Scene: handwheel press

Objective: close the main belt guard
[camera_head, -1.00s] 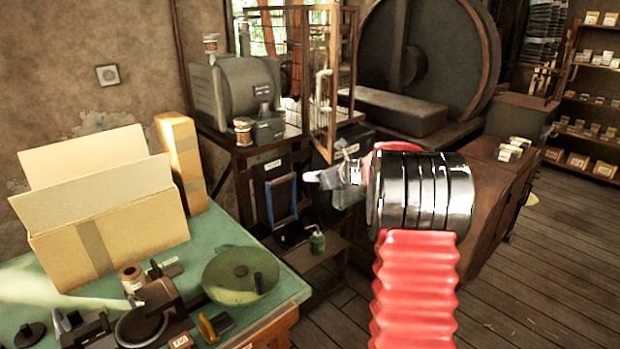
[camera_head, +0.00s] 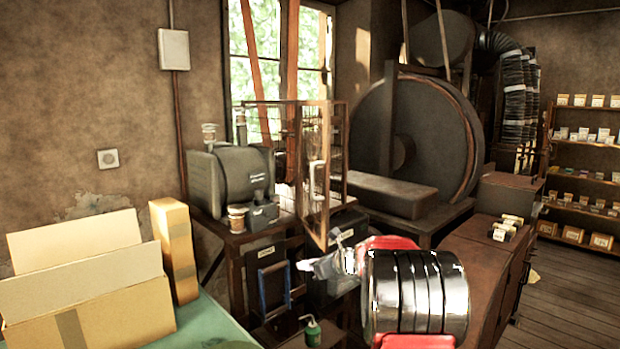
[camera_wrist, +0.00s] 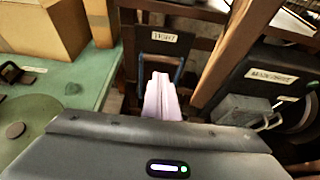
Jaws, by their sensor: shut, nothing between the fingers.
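The main belt guard is a brown wire-mesh cage (camera_head: 340,150) beside the grey motor, in front of the window. Its door panel (camera_head: 315,205) stands swung out from the cage, towards me, with a white upright handle (camera_head: 317,175) on it. My gripper (camera_head: 306,266) is shut and empty, below and in front of the door's lower edge, apart from the handle. In the wrist view my shut fingers (camera_wrist: 162,95) point at the dark labelled panel with the blue handle (camera_wrist: 155,60). The guard's door and handle are not clear in that view.
The grey motor (camera_head: 230,178) stands on a dark bench left of the guard. A large flywheel (camera_head: 425,130) is behind right. A labelled dark switch box (camera_wrist: 265,72) is right of my fingers. A cardboard box (camera_head: 85,280) stands on the green table at left.

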